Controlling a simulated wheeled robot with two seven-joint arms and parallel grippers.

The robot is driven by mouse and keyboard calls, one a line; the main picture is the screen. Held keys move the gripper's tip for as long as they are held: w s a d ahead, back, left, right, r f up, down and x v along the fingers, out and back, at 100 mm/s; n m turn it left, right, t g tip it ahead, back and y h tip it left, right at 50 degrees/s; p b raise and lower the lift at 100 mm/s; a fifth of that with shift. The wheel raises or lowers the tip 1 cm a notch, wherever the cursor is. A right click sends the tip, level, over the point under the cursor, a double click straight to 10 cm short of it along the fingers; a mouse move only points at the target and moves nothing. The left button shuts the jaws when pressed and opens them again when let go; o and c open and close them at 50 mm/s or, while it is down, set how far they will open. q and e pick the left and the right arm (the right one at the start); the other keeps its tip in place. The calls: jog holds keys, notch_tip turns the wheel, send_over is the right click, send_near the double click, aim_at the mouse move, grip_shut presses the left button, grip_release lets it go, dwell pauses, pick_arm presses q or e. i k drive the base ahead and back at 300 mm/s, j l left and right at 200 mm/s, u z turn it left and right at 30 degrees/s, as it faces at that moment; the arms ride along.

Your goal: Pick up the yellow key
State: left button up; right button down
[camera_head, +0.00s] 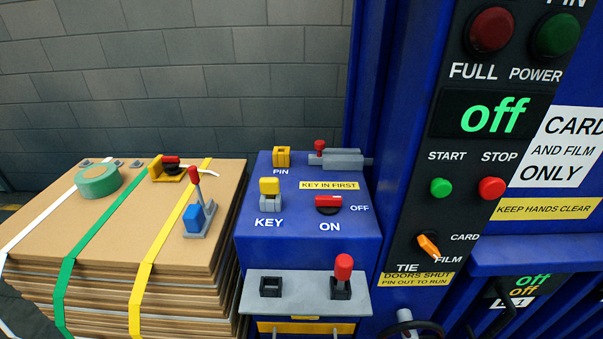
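The yellow key (269,186) stands upright in a grey holder (270,203) above the word KEY, on top of the blue cabinet (320,246). Its yellow head shows; its lower part is hidden in the holder. Neither of my grippers is in view.
A red switch (328,204) sits right of the key, a yellow PIN socket (282,157) and grey bolt (342,158) behind it. A red-knobbed lever (343,270) stands in front. Left is a strapped cardboard stack (130,225) with green tape (98,180). A control panel (470,150) rises right.

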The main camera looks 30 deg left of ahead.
aim_at(269, 187)
jog(key=u, duration=1.1)
